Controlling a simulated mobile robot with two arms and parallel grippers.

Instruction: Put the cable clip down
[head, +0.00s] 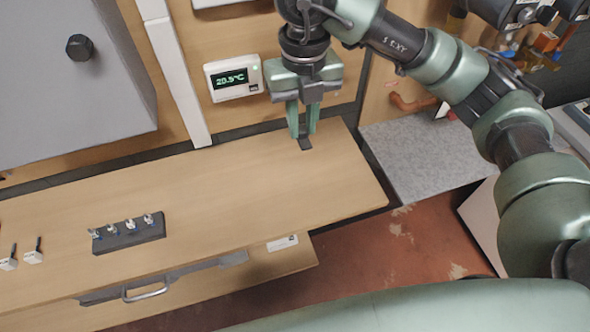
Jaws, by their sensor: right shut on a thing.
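My right gripper (303,122) points straight down above the right part of the wooden bench. Its green fingers are shut on a small dark piece, the cable clip (305,143), which shows at the fingertips. The clip is at or just above the bench top (230,185); I cannot tell whether it touches. My left gripper is not in view.
A dark block (130,237) with several small metal fittings stands on the bench at the left, near two small white items (33,256). A thermostat (234,79) reading 20.5°C hangs on the wall behind my gripper. The bench around the clip is clear.

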